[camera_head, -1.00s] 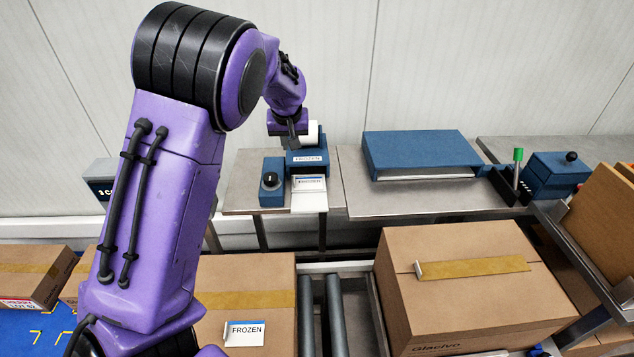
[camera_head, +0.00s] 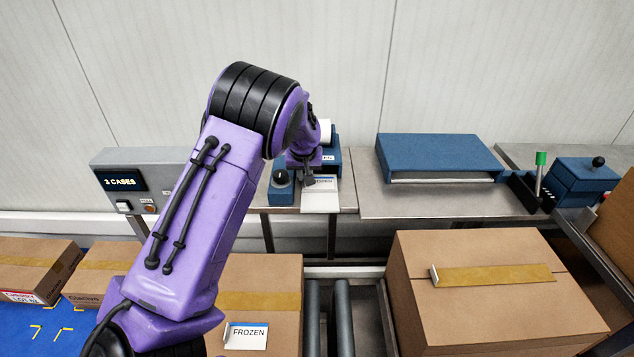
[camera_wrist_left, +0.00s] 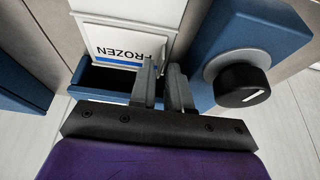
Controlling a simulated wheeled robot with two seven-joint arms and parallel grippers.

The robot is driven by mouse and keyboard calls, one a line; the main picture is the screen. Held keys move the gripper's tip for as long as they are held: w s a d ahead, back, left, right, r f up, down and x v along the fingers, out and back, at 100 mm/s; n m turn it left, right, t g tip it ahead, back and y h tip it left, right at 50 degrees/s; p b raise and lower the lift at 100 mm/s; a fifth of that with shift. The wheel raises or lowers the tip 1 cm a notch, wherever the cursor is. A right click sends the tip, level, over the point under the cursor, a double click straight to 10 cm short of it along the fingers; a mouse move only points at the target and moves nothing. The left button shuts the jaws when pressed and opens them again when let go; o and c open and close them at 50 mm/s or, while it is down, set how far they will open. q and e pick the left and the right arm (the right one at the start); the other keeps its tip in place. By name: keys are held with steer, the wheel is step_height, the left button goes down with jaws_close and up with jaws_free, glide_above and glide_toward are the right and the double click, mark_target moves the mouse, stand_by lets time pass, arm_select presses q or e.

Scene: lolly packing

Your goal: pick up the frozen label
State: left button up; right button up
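A white frozen label (camera_head: 320,188) with a blue band hangs out of the front of the blue label printer (camera_head: 333,160). In the left wrist view the frozen label (camera_wrist_left: 122,42) lies just beyond the fingertips. My left gripper (camera_head: 308,178) is over the printer's front, partly in front of the label. In the wrist view my left gripper (camera_wrist_left: 162,82) has its two fingers a small gap apart, with nothing clearly between them. The fingertips are close to the label's lower right corner; I cannot tell whether they touch it. My right gripper is out of view.
A black knob (camera_wrist_left: 242,84) on a blue block stands close to the fingers. A carton with another FROZEN label (camera_head: 247,336) is below, beside rollers (camera_head: 343,318).

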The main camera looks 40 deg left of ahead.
arm_select(q)
steer(key=shift+x, duration=0.85)
steer(key=shift+r, duration=0.15)
jaws_close()
steer(key=shift+r, duration=0.1)
